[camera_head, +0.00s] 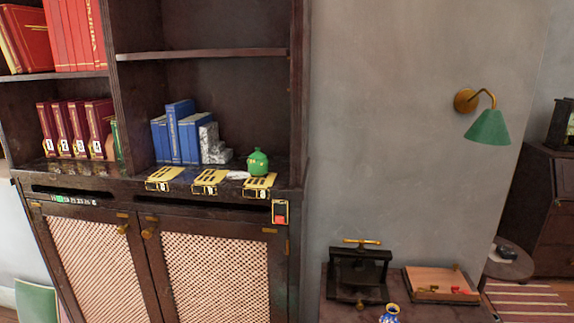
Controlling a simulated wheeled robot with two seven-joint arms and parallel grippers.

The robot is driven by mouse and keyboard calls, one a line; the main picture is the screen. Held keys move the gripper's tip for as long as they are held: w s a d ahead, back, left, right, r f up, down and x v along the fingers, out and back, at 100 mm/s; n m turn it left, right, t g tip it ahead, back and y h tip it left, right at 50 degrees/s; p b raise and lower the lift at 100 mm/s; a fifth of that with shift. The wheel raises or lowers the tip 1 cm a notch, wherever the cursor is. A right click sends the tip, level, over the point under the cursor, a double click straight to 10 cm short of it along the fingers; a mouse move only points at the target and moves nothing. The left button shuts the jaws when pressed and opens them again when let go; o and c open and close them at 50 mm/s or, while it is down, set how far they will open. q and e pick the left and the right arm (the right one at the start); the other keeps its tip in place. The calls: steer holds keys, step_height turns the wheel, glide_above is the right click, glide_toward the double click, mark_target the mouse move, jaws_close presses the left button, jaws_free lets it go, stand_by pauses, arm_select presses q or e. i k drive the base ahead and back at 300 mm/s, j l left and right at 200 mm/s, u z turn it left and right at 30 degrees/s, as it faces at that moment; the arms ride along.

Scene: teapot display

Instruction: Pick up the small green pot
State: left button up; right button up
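The small green pot (258,162) is round with a narrow top. It stands upright on the dark wooden shelf of the cabinet, near the shelf's right end. It is behind a yellow slotted piece marked 8 (259,182). Neither of my grippers shows in the head view. Nothing touches the pot from above and its front is mostly in the open.
Blue books (180,134) and a grey stone bookend (211,144) stand left of the pot. An upper shelf (205,54) and the cabinet's right side wall (299,100) bound the space. A side table at lower right holds a black press (358,274) and a blue vase (389,313).

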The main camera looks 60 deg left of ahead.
mark_target(257, 161)
steer(key=u, duration=2)
steer(key=i+j, duration=0.1)
steer(key=j, duration=0.2)
steer(key=i+j, duration=0.1)
steer(key=j, duration=0.45)
steer(key=i+u, duration=0.05)
